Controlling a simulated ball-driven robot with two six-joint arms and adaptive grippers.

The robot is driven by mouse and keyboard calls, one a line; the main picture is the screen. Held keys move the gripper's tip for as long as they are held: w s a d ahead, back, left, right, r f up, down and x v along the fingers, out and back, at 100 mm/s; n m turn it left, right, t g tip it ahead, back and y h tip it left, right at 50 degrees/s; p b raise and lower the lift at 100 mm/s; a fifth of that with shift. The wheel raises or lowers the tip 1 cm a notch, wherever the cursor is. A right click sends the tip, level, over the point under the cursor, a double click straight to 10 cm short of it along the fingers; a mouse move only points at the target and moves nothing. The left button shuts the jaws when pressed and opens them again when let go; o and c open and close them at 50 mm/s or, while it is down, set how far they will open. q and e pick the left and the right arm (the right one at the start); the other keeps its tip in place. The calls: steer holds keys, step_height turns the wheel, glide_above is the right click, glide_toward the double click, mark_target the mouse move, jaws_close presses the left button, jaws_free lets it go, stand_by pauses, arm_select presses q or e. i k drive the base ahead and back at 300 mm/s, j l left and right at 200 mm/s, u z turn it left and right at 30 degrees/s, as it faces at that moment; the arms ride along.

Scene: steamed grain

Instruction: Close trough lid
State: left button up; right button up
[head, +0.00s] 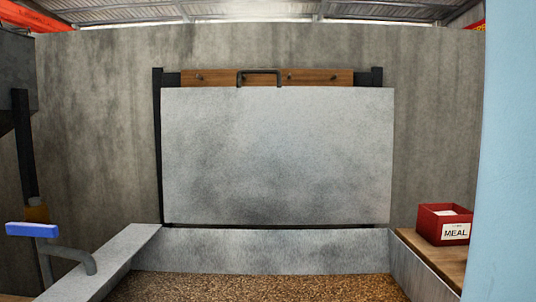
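The trough lid (277,155) is a grey metal panel standing raised and upright against the back wall. A dark bar handle (259,72) shows at its top edge, in front of a wooden strip (215,77). Below it is the open trough, with a grey rim (118,257) at the left and a back wall (260,252). Brown grain (250,287) covers the trough's inside. Neither of my grippers shows in the head view.
A red box labelled MEAL (444,225) stands on a wooden ledge (433,256) at the right. A blue-handled tap (32,230) with a grey curved pipe (75,255) is at the lower left. A pale blue surface (508,150) fills the right edge. The space before the lid looks clear.

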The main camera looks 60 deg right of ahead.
mark_target(279, 155)
steer(key=z, duration=1.95)
steer(key=i+j+z, duration=0.3)
steer(key=j+z, duration=0.15)
steer(key=j, duration=0.15)
